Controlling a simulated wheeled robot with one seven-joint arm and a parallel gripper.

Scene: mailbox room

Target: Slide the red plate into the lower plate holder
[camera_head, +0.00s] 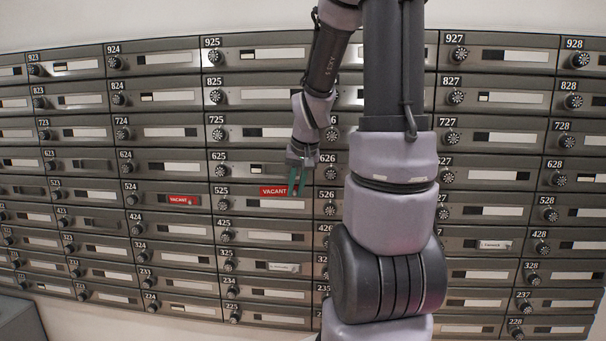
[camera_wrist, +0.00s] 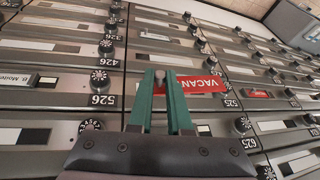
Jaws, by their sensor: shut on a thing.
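A red plate with white "VACANT" lettering (camera_head: 273,191) is at my gripper in front of the wall of boxes, near box 525. My gripper (camera_head: 296,184) has green fingers and is shut on one end of the plate. The wrist view, turned upside down, shows the plate (camera_wrist: 203,84) sticking out to the right of the fingers (camera_wrist: 160,80). In the head view, the plate appears above a light holder strip on the 525 door (camera_head: 270,208). Whether it touches the door or a holder I cannot tell. The fingers hide its gripped end.
Another red "VACANT" plate (camera_head: 183,200) sits on the door of box 524. Round dial knobs stick out beside the doors, including the 525 knob (camera_head: 222,204) and one near 526 (camera_wrist: 100,77). My arm hides part of the 526 column. A grey box (camera_head: 18,325) stands at lower left.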

